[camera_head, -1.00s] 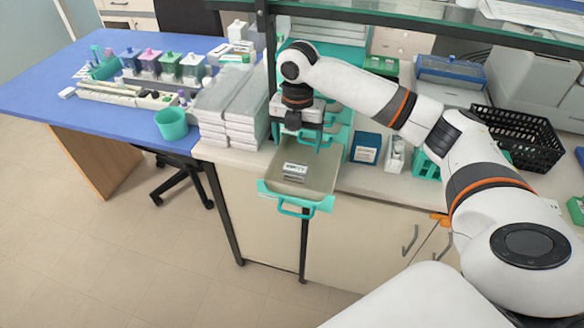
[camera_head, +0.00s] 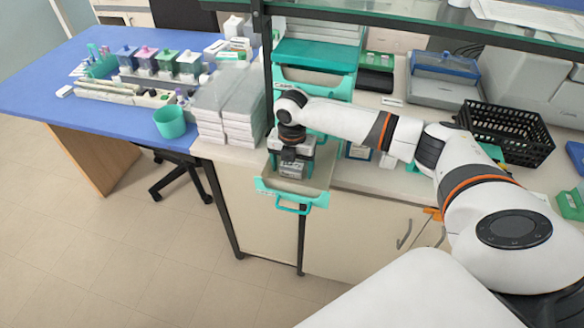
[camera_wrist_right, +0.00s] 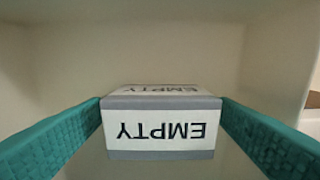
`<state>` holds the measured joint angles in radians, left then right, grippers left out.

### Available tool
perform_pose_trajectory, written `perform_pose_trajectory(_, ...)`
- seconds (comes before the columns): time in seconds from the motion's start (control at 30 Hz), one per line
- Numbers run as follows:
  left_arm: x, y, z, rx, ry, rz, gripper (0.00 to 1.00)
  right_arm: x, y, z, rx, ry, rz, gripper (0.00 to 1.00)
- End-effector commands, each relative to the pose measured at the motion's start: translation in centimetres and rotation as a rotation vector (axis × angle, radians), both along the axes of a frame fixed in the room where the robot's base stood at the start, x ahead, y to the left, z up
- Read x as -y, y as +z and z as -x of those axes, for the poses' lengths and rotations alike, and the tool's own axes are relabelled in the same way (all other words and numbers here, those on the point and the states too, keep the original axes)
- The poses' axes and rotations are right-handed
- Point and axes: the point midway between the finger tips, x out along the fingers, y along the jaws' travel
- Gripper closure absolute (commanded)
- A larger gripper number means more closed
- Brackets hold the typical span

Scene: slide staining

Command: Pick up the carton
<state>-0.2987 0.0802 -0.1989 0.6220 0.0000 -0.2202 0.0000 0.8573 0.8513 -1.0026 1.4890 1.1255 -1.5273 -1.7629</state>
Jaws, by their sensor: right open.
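The carton (camera_head: 291,169) is a small grey and white box in the open teal-fronted drawer (camera_head: 292,193). In the right wrist view the carton (camera_wrist_right: 160,128) shows a white label reading "EMPTY", upside down in the picture. My right gripper (camera_head: 289,158) points down into the drawer, at the carton. In the right wrist view its two teal fingers (camera_wrist_right: 160,125) stand open, one on each side of the carton, close to its sides. I cannot tell whether they touch it. The gripper body hides part of the carton in the head view. My left gripper is not in view.
White stacked boxes (camera_head: 225,105) stand left of the drawer unit, with a teal cup (camera_head: 170,122) beyond. A black basket (camera_head: 507,132) stands on the counter at right. A glass shelf edge (camera_head: 420,25) runs above.

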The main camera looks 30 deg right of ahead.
Motion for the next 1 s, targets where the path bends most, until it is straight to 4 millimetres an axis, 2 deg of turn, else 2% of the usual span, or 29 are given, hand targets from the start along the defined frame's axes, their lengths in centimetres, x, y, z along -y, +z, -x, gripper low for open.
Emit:
perform_pose_trajectory(0.07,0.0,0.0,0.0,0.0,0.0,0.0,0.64,0.0,0.0,0.0,0.0,0.0,0.0,0.23)
perform_pose_trajectory(0.33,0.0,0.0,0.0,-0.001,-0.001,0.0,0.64,0.0,0.0,0.0,0.0,0.0,0.0,0.67)
perform_pose_trajectory(0.57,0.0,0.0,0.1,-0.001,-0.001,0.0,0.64,0.0,0.1,0.0,0.0,0.0,0.0,0.67)
perform_pose_trajectory(0.67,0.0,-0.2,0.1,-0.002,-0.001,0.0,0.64,0.0,0.7,0.0,0.001,0.0,-0.001,0.67)
perform_pose_trajectory(1.0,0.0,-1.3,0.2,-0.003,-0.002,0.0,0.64,0.0,7.1,-0.1,0.004,0.0,0.0,0.67)
